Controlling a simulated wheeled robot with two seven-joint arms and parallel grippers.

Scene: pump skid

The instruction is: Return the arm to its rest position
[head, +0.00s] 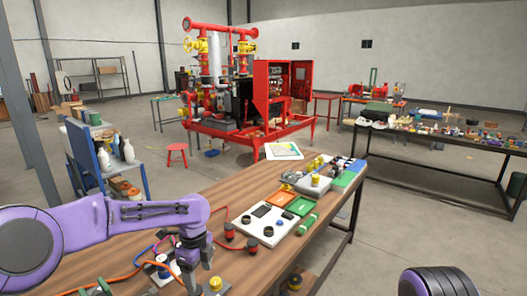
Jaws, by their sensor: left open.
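My left arm (150,210) is purple and reaches in from the left over the wooden workbench (215,190). Its wrist bends down, and my left gripper (195,272) points at the bench top near its front edge. The jaws are open, and I see nothing held between them. A purple and black part of my right arm (437,282) shows at the bottom right corner. My right gripper is out of the picture.
Close to my left gripper are a yellow-topped part (215,284) and red and blue cables. A white control panel (268,225), orange and green trays (300,205) and small parts lie farther along the bench. The red pump skid (240,125) stands behind. Open floor lies right of the bench.

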